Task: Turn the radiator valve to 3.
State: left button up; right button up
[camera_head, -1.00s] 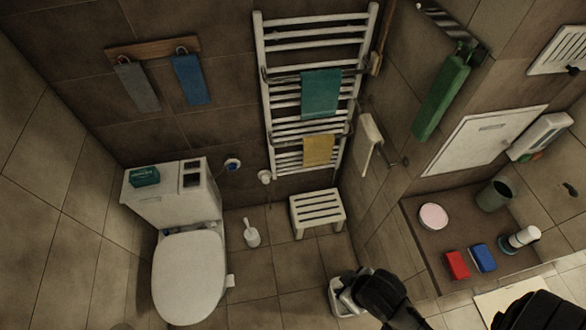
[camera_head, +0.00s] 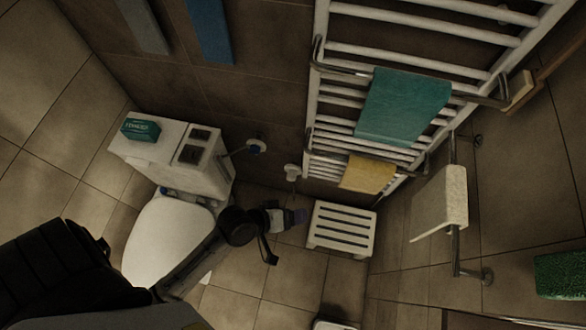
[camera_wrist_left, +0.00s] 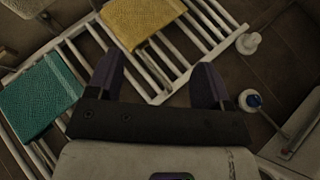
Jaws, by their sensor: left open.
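The radiator valve is a small white knob (camera_head: 292,172) at the lower left corner of the white towel radiator (camera_head: 312,130). In the left wrist view the knob (camera_wrist_left: 248,42) shows beyond the right finger, to its upper right. I cannot read any number on it. My left gripper (camera_head: 300,216) is below the knob in the head view, apart from it, beside the white stool. In the left wrist view the left gripper (camera_wrist_left: 158,70) is open, its two dark purple fingers spread with nothing between them. My right gripper is not in view.
A blue-and-white wall valve (camera_head: 256,147) sits left of the knob, by the toilet (camera_head: 165,235). A white slatted stool (camera_head: 342,228) stands under the radiator. Teal (camera_head: 404,107) and yellow (camera_head: 367,174) towels hang on the bars. Floor below the stool is mostly clear.

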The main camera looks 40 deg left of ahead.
pick_arm(q)
jog(key=w+f+n+t+b, duration=0.3)
jog(key=w+f+n+b, duration=0.25)
jog(key=f+b, duration=0.45)
jog(key=n+t+y+b, duration=0.3)
jog(key=n+y+b, duration=1)
jog(key=n+b, duration=1.4)
send_near(291, 180)
jog(key=shift+n, duration=0.25)
jog(key=x, duration=1)
jog(key=shift+b+x, duration=0.45)
jog(key=shift+x, duration=0.5)
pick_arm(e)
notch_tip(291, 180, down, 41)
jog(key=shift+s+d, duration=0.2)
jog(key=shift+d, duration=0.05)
pick_arm(q)
jog(key=shift+c, duration=0.4)
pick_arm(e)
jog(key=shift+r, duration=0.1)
pick_arm(q)
jog(key=c, duration=0.8)
jog(key=shift+r, duration=0.1)
jog(key=shift+c, duration=0.2)
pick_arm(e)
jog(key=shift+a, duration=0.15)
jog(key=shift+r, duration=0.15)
